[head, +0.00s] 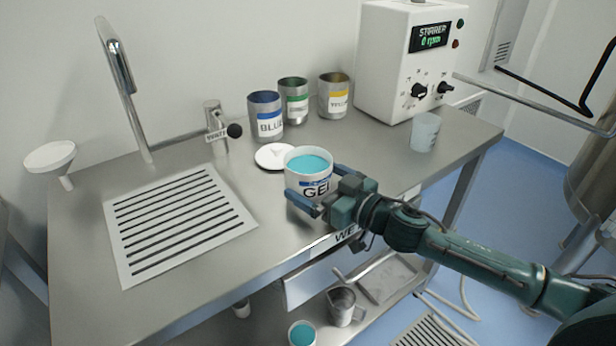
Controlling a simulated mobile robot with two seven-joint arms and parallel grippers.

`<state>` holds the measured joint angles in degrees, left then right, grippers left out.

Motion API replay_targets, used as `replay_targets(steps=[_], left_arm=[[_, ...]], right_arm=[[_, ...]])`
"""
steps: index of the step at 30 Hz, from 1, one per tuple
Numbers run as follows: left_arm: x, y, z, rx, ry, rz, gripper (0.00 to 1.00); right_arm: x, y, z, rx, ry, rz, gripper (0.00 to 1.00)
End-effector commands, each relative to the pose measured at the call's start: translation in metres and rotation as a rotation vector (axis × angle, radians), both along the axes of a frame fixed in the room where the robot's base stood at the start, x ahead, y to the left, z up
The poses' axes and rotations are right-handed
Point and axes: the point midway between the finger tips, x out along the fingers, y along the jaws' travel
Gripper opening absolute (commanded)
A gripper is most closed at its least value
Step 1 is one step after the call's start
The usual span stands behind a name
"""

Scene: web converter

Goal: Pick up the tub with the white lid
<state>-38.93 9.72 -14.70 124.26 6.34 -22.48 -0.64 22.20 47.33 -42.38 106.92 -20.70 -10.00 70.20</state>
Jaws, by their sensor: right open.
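A white tub (308,181) labelled "GEL" stands upright on the steel counter. It has no lid on and shows cyan contents inside. A white lid (275,156) lies flat on the counter just behind and left of the tub. My right gripper (313,184) is at the tub from the right, with its blue fingers apart. One finger passes in front of the tub's lower left side; the other is at its right side. I cannot tell whether the fingers touch it. My left gripper is not in view.
Metal cans labelled blue (267,118), green (294,102) and yellow (334,97) stand behind. A stirrer box (409,60), translucent beaker (424,132), tap (217,122), drain grate (177,222) and funnel (50,158) are around. Another cyan-filled container (302,334) is below the counter.

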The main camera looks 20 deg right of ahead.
Motion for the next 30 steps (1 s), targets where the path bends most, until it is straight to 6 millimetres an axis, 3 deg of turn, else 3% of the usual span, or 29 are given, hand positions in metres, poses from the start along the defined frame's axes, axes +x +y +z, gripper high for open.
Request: replay_targets(steps=[9,27,30], left_arm=[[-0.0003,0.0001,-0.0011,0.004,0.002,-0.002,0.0],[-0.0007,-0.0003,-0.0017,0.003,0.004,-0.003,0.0],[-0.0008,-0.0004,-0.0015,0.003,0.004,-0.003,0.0]], right_arm=[[0.0034,0.002,-0.0008,-0.001,0.0,0.0,0.98],[0.0031,0.0019,-0.0008,-0.001,0.0,0.0,0.5],[0.0033,0.0021,0.001,-0.001,-0.003,0.001,0.5]])
